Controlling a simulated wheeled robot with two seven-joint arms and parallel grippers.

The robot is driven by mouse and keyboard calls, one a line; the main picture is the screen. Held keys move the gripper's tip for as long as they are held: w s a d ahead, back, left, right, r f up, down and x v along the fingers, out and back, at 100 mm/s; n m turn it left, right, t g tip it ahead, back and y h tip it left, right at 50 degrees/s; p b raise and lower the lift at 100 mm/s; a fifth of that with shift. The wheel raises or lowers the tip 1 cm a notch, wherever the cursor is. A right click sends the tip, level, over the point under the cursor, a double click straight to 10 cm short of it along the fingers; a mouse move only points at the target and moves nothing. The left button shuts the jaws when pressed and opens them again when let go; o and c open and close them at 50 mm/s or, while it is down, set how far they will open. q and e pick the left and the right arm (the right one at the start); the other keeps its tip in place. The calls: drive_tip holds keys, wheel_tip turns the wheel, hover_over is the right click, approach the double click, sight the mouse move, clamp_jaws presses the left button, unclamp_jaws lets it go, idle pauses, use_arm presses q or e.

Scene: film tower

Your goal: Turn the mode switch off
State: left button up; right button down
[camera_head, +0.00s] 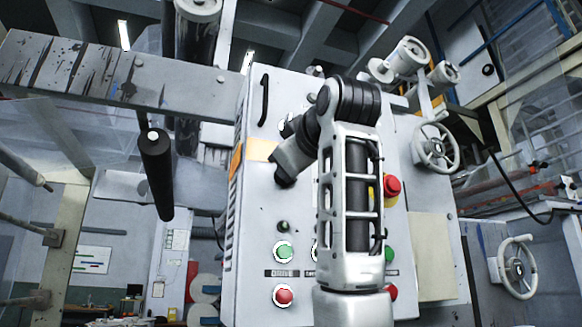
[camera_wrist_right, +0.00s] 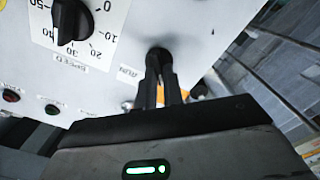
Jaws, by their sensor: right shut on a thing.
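The control panel is a tall light-grey cabinet (camera_head: 262,215) in the middle of the head view. In the right wrist view, the mode switch appears as a small dark knob (camera_wrist_right: 159,55) on the pale panel face, beside a small upside-down label. My right gripper (camera_wrist_right: 160,80) has its two narrow dark fingers close together on this knob, covering much of it. Which way the switch points cannot be made out. In the head view my right arm rises in front of the panel and hides its middle. My left gripper is not in view.
A large black speed dial (camera_wrist_right: 72,20) with a numbered scale is beside the knob. The panel also carries a green button (camera_head: 283,251), a red button (camera_head: 283,295) and a red emergency stop (camera_head: 392,186). A handwheel (camera_head: 435,148) stands out at the right.

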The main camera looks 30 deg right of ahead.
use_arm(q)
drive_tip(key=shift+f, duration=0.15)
use_arm(e)
drive_tip(key=shift+n, duration=0.5)
drive_tip(key=c, duration=1.5)
unclamp_jaws()
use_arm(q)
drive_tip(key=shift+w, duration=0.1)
